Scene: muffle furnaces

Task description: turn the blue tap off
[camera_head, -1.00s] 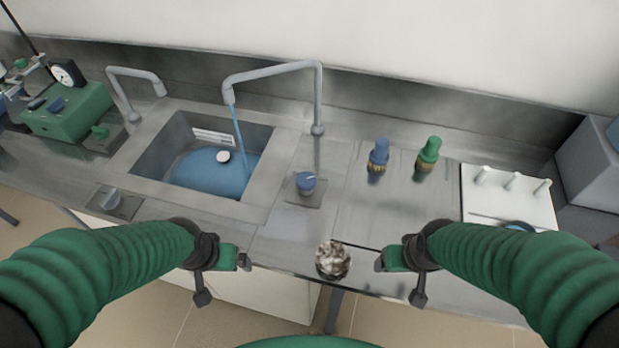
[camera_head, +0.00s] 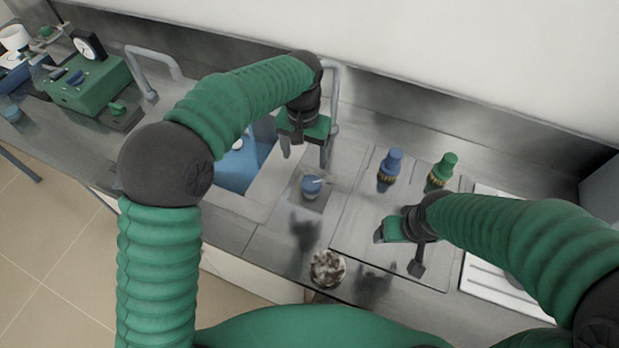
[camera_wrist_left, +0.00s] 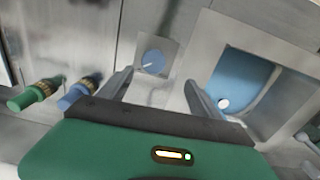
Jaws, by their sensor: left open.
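A white rack (camera_head: 490,285) is at right. A green device (camera_head: 90,85) with a gauge stands far left.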

